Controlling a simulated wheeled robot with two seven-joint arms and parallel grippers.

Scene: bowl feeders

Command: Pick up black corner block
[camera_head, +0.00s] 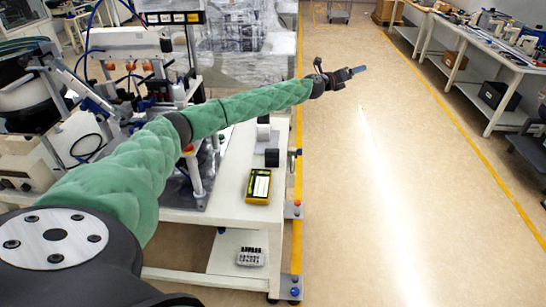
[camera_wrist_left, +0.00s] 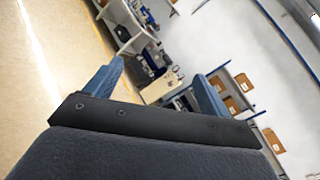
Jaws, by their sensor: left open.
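My left arm reaches across from the left in the head view. Its gripper (camera_head: 358,71) is out over the open floor, right of the white bench and apart from everything. In the left wrist view the two blue fingers of the left gripper (camera_wrist_left: 157,90) stand wide apart with nothing between them. A small black block (camera_head: 272,157) sits on the white bench near its right edge. A tray of several small black pieces (camera_head: 250,256) is on the lower shelf. I cannot tell which of these is the black corner block. My right gripper is not in view.
The white bench (camera_head: 238,205) carries a yellow-and-black device (camera_head: 258,186) and feeder machinery to the left. A long workbench (camera_head: 480,50) with boxes runs along the right. The floor (camera_head: 400,170) between them is clear.

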